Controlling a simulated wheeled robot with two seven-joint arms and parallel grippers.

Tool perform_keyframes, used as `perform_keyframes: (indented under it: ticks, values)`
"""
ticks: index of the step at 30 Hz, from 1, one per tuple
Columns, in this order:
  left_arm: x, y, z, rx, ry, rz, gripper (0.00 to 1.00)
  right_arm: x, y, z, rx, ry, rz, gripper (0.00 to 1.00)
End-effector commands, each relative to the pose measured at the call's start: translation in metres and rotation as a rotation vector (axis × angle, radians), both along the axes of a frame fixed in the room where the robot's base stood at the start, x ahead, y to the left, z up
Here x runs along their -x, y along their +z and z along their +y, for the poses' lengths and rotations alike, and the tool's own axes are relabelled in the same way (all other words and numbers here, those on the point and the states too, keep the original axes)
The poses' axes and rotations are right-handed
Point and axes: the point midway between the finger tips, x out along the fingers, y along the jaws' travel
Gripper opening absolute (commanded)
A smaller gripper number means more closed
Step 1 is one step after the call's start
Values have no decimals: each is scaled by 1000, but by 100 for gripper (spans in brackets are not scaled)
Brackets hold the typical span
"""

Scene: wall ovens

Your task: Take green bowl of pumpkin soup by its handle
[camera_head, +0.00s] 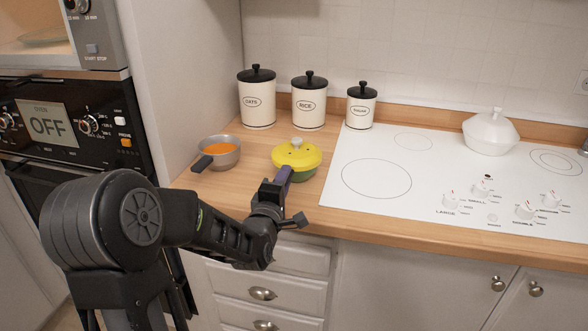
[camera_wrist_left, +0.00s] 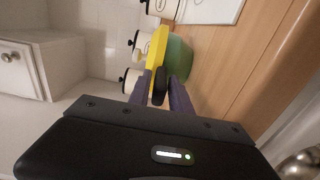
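The green bowl (camera_head: 303,174) stands on the wooden counter, left of the white hob, with a yellow lid (camera_head: 297,153) on top. The bowl (camera_wrist_left: 178,58) and its lid (camera_wrist_left: 156,48) also show in the left wrist view. My left gripper (camera_head: 284,174) is at the near side of the bowl. The lid hides the bowl's contents. My right gripper is not in view.
A grey pan of orange soup (camera_head: 220,147) with a dark handle stands left of the bowl. Cream canisters marked oats (camera_head: 257,103), rice (camera_head: 309,105) and another stand behind. A white lidded pot (camera_head: 490,132) sits on the hob (camera_head: 400,190). Drawers are below the counter.

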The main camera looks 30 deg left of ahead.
Motion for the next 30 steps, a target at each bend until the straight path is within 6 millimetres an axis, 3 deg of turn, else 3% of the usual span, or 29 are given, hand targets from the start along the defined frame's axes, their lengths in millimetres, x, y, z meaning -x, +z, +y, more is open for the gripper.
perform_keyframes:
  ticks: [9,30]
  values:
    - [0,0,0,0,0,0,0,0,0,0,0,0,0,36]
    - [0,0,0,0,0,1,0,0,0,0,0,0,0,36]
